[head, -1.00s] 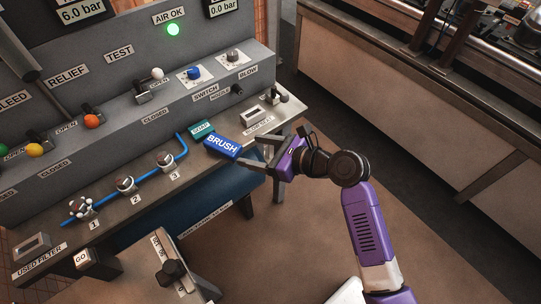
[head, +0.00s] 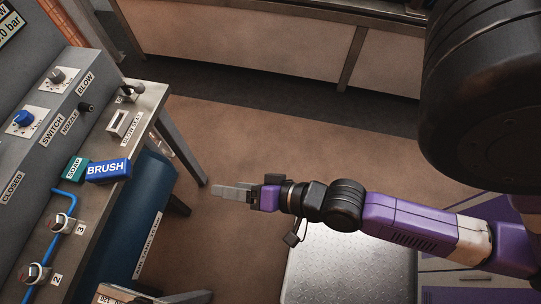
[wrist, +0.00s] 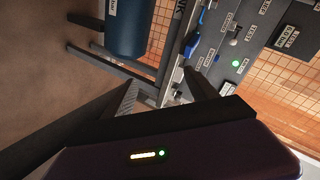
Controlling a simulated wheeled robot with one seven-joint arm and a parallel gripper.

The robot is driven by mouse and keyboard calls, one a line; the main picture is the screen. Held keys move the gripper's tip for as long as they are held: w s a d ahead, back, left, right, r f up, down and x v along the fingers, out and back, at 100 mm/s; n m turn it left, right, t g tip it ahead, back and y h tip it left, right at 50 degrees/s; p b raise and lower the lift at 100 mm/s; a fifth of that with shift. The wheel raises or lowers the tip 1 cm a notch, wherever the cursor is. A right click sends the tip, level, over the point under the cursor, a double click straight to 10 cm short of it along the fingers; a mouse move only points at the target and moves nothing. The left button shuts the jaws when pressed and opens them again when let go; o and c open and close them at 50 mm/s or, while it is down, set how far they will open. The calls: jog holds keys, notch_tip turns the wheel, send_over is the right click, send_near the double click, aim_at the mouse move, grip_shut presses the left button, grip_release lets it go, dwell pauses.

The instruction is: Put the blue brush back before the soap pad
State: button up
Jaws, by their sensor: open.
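The blue brush block (head: 108,171), labelled BRUSH, lies on the grey bench ledge near its front edge. The teal soap pad (head: 75,168), labelled SOAP, is just left of it; they look very close or touching. My gripper (head: 216,192) is out over the floor to the right of the brush, clear of the bench, with nothing held. In the wrist view its two fingers (wrist: 162,94) stand wide apart. A small blue shape shows on the bench there, but I cannot tell whether it is the brush.
A blue tank (head: 128,222) sits under the bench, beside a bench leg (head: 181,145). A pale slotted block (head: 122,122) lies behind the brush on the ledge. Blue pipe and valves 2 and 3 (head: 62,222) are nearer. Brown floor between bench and gripper is open.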

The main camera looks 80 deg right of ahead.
jog(key=s+a+r+n+t+y, duration=0.1)
jog(key=s+r+n, duration=0.8)
jog(key=n, duration=0.4)
jog(key=shift+a+r+t, duration=0.25)
jog(key=shift+a+t, duration=0.1)
jog(key=shift+t, duration=0.05)
